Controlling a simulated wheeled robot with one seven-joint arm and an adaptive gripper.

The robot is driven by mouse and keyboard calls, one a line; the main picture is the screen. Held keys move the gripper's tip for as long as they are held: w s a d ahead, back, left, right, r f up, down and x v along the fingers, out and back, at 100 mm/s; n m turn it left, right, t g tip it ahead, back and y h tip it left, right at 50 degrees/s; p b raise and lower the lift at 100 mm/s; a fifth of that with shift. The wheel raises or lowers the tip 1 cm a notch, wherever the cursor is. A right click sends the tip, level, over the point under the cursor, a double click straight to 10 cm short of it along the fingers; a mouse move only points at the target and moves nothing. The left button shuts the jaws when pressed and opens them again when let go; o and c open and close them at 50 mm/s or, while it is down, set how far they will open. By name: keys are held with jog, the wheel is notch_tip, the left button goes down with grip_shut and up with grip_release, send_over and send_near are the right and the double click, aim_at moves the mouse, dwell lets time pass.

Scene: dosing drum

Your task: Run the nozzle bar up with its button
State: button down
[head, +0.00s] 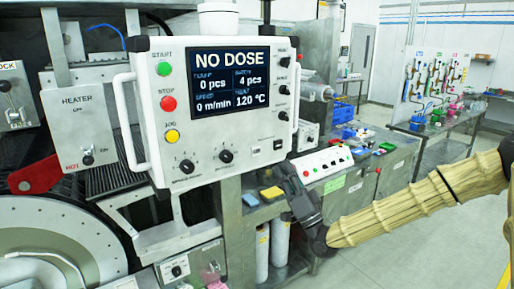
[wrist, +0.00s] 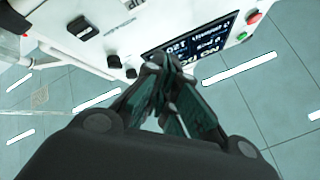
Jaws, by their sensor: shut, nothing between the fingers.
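The white control panel (head: 215,115) faces me in the head view, its screen reading "NO DOSE". Its left side bears a green START button (head: 164,69), a red STOP button (head: 168,103) and a yellow JOG button (head: 172,136). A black rocker-like switch (head: 278,144) sits at its lower right, and small black knobs run up the right edge. I cannot read which control is for the nozzle bar. My gripper (head: 282,170) is shut and empty, just below the panel's lower right corner. In the wrist view its fingertips (wrist: 160,68) overlap the panel's screen edge; contact cannot be told.
A heater box (head: 85,125) stands left of the panel, above a round metal drum (head: 60,245). Behind my gripper is a bench with a white button box (head: 322,163) and blue bins (head: 342,112). Open floor lies to the right.

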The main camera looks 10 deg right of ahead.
aim_at(256, 151)
jog(key=shift+s+d+r, duration=0.1)
jog(key=shift+d+r, duration=0.25)
jog(key=shift+r, duration=0.4)
jog(key=shift+w+a+b, duration=0.2)
jog(key=shift+w+a, duration=0.3)
jog(key=shift+w, duration=0.9)
jog(key=shift+w+a+b, duration=0.25)
jog(key=shift+w+a, duration=0.3)
jog(key=shift+w, duration=0.8)
jog(key=shift+w+a+b, duration=0.2)
jog(key=shift+w+a, duration=0.3)
jog(key=shift+w, duration=0.9)
